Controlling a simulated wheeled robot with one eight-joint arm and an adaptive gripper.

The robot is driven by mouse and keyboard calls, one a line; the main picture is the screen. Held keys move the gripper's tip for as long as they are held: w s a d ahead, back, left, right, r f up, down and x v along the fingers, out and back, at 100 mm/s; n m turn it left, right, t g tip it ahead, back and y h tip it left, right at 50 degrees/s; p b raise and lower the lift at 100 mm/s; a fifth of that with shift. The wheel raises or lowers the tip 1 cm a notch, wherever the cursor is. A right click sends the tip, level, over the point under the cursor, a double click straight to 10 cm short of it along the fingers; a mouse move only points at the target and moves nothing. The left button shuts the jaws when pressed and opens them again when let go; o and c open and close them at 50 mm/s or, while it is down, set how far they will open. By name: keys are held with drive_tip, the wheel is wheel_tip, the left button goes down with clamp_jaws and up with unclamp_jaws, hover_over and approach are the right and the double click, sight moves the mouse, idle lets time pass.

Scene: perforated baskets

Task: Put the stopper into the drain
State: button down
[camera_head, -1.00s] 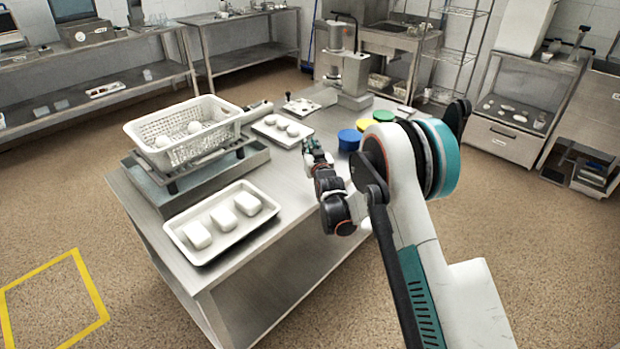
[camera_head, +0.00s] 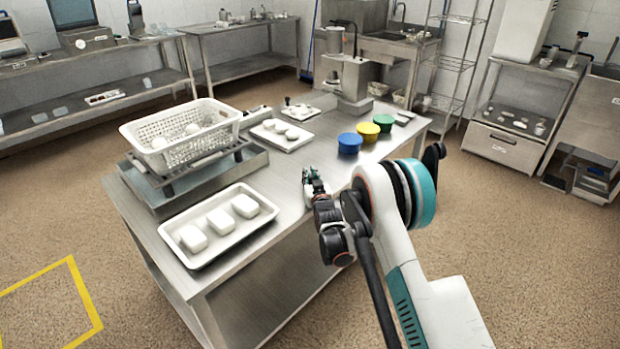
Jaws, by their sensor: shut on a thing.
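My gripper (camera_head: 312,180) is over the right front part of the steel table (camera_head: 285,240), between the white tray of blocks and the coloured tubs. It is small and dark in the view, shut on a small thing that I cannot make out. I cannot tell whether this is the stopper. No drain can be made out clearly. A steel basin (camera_head: 170,200) with a dark rack stands at the table's left, under a white perforated basket (camera_head: 205,150) that hides most of its inside.
A white tray (camera_head: 185,255) with three pale blocks lies at the front left. A smaller tray (camera_head: 270,143) with round white pieces is behind. Blue (camera_head: 349,147), yellow (camera_head: 368,136) and green (camera_head: 381,120) tubs stand at the right. The table's middle is clear.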

drive_tip(key=shift+f, duration=0.1)
drive_tip(key=c, duration=1.5)
unclamp_jaws()
drive_tip(key=p+v, duration=0.2)
drive_tip(key=v, duration=0.8)
drive_tip(key=shift+s, duration=0.15)
drive_tip(key=shift+b+v, duration=0.7)
drive_tip(key=shift+v, duration=0.15)
